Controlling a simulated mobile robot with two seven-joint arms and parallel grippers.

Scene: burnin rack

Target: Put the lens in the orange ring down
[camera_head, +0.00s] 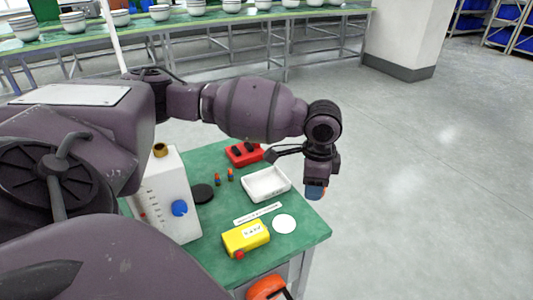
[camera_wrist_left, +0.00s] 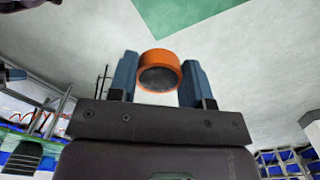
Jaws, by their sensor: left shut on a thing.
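The lens in the orange ring (camera_wrist_left: 159,72) is between the fingers of my left gripper (camera_wrist_left: 160,80) in the left wrist view. Its dark face shows inside the orange rim. The left gripper is shut on it. In the head view the left gripper (camera_head: 316,190) points down beside the right edge of the green table (camera_head: 290,248). The lens is held in the air. My right gripper is not in view.
On the table are a white tray (camera_head: 266,184), a white disc (camera_head: 284,224), a yellow box (camera_head: 246,238) with a red button, a black disc (camera_head: 202,193), a red item (camera_head: 244,154) and a white box (camera_head: 173,200). Open floor lies to the right.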

